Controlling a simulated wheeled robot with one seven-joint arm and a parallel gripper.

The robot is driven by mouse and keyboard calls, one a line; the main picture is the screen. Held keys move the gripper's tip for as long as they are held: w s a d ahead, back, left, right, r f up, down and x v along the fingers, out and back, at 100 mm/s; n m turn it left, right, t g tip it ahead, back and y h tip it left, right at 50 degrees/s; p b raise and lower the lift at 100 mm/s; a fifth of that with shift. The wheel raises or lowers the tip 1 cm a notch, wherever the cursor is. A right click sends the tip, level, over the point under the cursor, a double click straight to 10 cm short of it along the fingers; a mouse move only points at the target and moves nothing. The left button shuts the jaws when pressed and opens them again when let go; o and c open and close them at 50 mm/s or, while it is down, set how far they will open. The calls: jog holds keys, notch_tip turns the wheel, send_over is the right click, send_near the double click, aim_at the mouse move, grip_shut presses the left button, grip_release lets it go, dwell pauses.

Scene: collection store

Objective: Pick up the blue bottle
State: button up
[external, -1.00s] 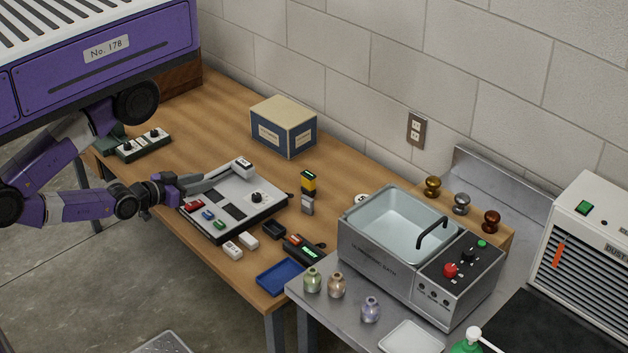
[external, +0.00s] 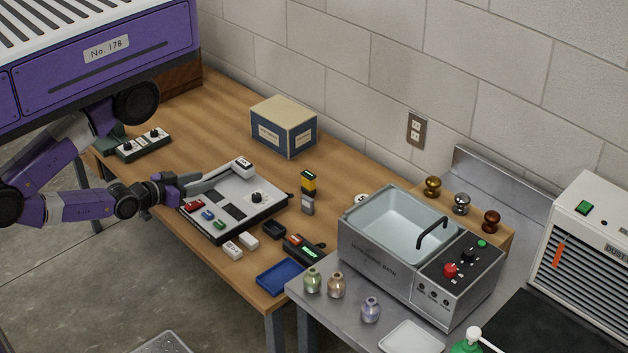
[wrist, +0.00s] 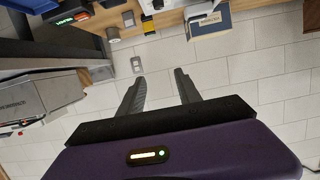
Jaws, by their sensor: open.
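A small blue-violet bottle (external: 371,310) stands upright on the steel bench at the lower right of the external view. It is the bluest of the three small bottles there. My gripper (external: 192,183) is far to its left, by the left edge of the grey device on the wooden table. In the wrist view my gripper (wrist: 160,75) has its two fingers spread wide with nothing between them. I cannot make out the bottle in the wrist view.
A green bottle (external: 312,280) and a tan bottle (external: 336,285) stand left of the blue one. The ultrasonic bath (external: 380,262) is behind it, and a white tray (external: 411,338) lies to its right. A blue tray (external: 280,277) lies on the wooden table.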

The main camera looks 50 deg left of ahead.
jog(key=o, duration=0.4)
jog(key=w+d+r+m+h, duration=0.1)
jog(key=w+d+m+h, duration=0.4)
jog(key=d, duration=0.5)
jog(key=w+d+r+m+h, duration=0.1)
jog(key=w+d+m+h, duration=0.2)
jog(key=d+h, duration=0.5)
jog(key=s+d+m+g+h+b, duration=0.1)
jog(key=s+d+m+g, duration=0.3)
jog(key=d, duration=1.4)
jog(key=s+d+m+g, duration=0.1)
jog(key=s+d+g, duration=0.45)
jog(key=d, duration=1.25)
jog(key=n+t+y, duration=0.3)
jog(key=t+y, duration=0.1)
send_near(364, 306)
jog(key=x, duration=0.3)
jog(key=shift+w+d, duration=0.25)
jog(key=shift+w, duration=0.05)
jog(key=shift+w+f, duration=0.1)
jog(key=shift+g, duration=0.25)
jog(key=shift+p+x, duration=0.7)
jog(key=shift+x, duration=3.05)
